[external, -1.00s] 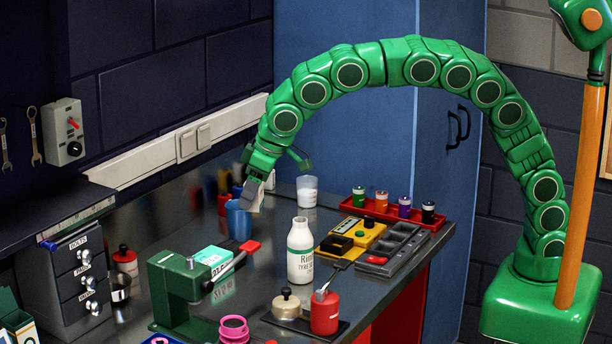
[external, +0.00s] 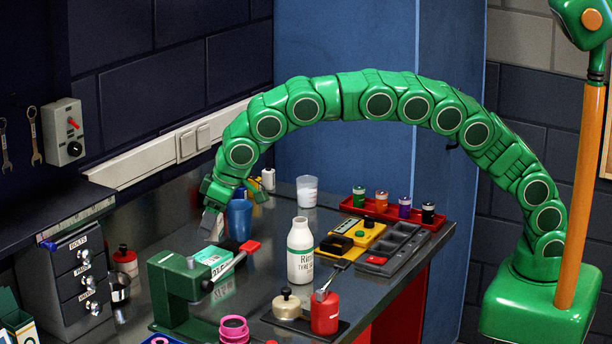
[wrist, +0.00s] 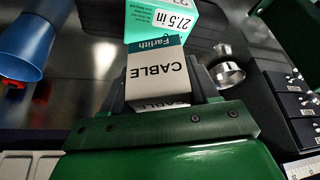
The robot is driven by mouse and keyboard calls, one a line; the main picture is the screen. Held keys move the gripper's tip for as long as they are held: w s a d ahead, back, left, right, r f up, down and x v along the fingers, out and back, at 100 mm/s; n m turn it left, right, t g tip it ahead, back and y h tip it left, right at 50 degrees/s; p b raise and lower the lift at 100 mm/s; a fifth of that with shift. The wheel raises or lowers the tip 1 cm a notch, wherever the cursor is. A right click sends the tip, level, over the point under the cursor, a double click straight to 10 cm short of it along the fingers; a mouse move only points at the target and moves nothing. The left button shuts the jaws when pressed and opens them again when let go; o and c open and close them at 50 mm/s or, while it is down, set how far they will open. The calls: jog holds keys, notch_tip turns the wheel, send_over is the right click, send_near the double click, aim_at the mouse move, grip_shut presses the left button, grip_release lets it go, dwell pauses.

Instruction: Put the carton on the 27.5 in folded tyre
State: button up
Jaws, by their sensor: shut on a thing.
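My gripper (external: 211,212) is shut on a white carton (wrist: 156,72) marked CABLE, with a dark teal end reading Farlith. In the external view only a small pale part of the carton (external: 209,224) shows under the fingers. The 27.5 in folded tyre (wrist: 170,24) is a turquoise and white box-like pack, just beyond the carton in the wrist view. In the external view the folded tyre (external: 212,258) lies on the bench behind the green press, below my gripper. The carton is above the bench; the exact gap cannot be told.
A blue cup (external: 239,218) stands close to the right of my gripper. The green press (external: 180,288) with a red-tipped lever stands in front of the tyre. A drawer unit (external: 82,275) and metal cup (external: 119,287) are to the left. A white bottle (external: 300,250) stands right.

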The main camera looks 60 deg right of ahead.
aim_at(207, 255)
jog(key=shift+w+a+f, duration=0.3)
jog(key=shift+w+f, duration=0.1)
jog(key=shift+f, duration=0.15)
jog(key=shift+w+a+f, duration=0.1)
jog(key=shift+w+f, duration=0.05)
jog(key=shift+f, duration=1.6)
jog(key=shift+f, duration=0.2)
jog(key=o, duration=1.1)
jog(key=shift+c, duration=0.2)
jog(key=shift+r, duration=0.1)
